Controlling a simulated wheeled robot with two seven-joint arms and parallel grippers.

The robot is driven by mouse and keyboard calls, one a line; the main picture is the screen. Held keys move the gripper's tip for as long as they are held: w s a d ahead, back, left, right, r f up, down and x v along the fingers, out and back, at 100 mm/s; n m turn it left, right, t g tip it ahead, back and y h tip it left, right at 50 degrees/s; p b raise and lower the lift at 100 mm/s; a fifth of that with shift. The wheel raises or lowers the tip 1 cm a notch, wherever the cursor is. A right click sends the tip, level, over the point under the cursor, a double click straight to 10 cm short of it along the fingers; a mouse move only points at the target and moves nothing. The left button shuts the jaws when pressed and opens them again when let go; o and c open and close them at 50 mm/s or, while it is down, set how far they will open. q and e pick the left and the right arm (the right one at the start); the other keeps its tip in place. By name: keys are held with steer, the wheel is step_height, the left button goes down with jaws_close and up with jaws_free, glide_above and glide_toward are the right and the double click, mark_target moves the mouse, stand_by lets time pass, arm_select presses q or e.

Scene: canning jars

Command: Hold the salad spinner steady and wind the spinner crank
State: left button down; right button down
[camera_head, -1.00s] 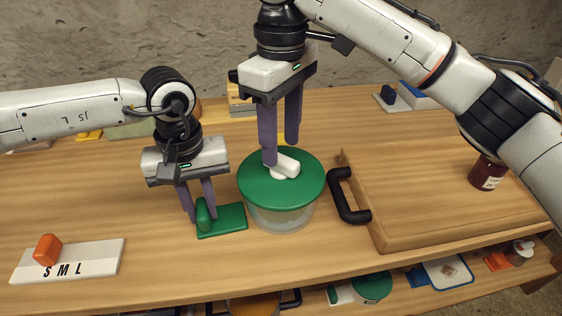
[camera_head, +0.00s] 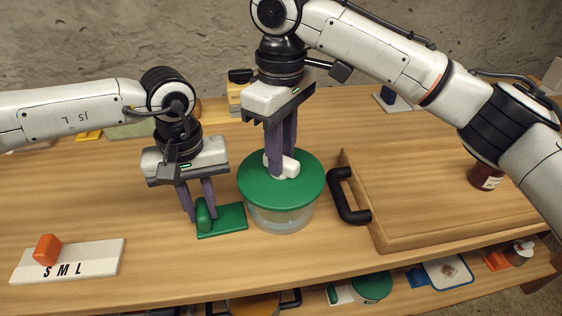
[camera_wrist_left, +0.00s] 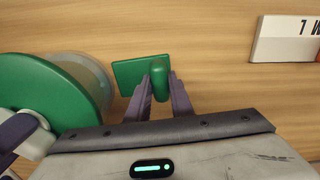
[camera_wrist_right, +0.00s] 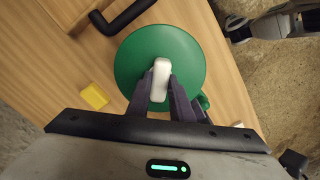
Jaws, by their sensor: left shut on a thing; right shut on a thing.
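The salad spinner is a clear bowl (camera_head: 281,219) with a round green lid (camera_head: 258,191). A white crank knob (camera_head: 291,168) stands on the lid; it also shows in the right wrist view (camera_wrist_right: 160,80). My right gripper (camera_head: 281,172) points down over the lid and is shut on the white knob. A green handle (camera_head: 203,214) rises from a flat green plate (camera_head: 232,221) beside the bowl. My left gripper (camera_head: 198,215) is shut on this handle; the left wrist view shows the handle (camera_wrist_left: 159,80) between its fingers. The bowl's far side is hidden.
A wooden tray (camera_head: 375,235) with a black handle (camera_head: 344,201) stands close on the right. A white S M L board (camera_head: 95,256) with an orange piece (camera_head: 47,249) lies front left. A dark jar (camera_head: 487,175) is far right. A lower shelf holds several items.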

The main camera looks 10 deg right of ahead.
steer(key=m, duration=0.4)
steer(key=shift+m, duration=0.3)
steer(key=shift+m, duration=2.3)
steer(key=m, duration=0.4)
steer(key=c, duration=1.5)
jaws_free()
